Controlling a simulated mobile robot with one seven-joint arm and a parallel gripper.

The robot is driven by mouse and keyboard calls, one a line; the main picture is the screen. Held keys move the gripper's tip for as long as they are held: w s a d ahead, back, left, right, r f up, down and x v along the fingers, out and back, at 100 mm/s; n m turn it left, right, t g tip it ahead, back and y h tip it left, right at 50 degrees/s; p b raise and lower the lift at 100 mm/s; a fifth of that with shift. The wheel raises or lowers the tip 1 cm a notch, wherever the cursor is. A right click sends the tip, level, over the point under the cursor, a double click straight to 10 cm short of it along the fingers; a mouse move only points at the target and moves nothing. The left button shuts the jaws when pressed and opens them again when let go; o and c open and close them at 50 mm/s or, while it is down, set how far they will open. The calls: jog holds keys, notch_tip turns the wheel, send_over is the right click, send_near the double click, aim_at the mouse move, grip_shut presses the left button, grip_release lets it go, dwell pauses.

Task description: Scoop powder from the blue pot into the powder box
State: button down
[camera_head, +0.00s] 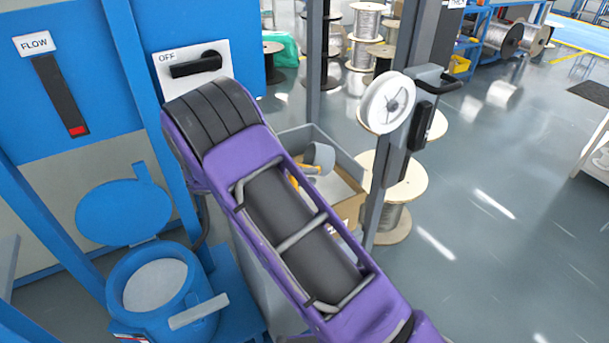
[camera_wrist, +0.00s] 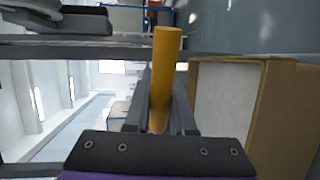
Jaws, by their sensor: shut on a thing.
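The blue pot (camera_head: 118,282) stands at lower left with its lid (camera_head: 122,212) open, and white powder (camera_head: 155,285) shows inside. A scoop with a grey cup (camera_head: 320,156) and an orange handle shows just past my purple arm. My gripper (camera_wrist: 160,110) is shut on the orange handle (camera_wrist: 165,75) in the wrist view. The powder box (camera_head: 348,208) is an open cardboard-coloured box beyond my arm, with the cup over it. It also shows at the right of the wrist view (camera_wrist: 278,125), with a pale inside. My arm hides my gripper in the head view, and whether the cup holds powder cannot be told.
A grey post (camera_head: 382,180) with a white spool (camera_head: 388,103) stands right of the box. A blue machine panel with a flow gauge (camera_head: 60,95) and an OFF switch (camera_head: 195,68) is at left.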

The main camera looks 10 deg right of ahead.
notch_tip(320, 180, up, 6)
jog(key=y+p, duration=0.8)
jog(key=y, duration=0.5)
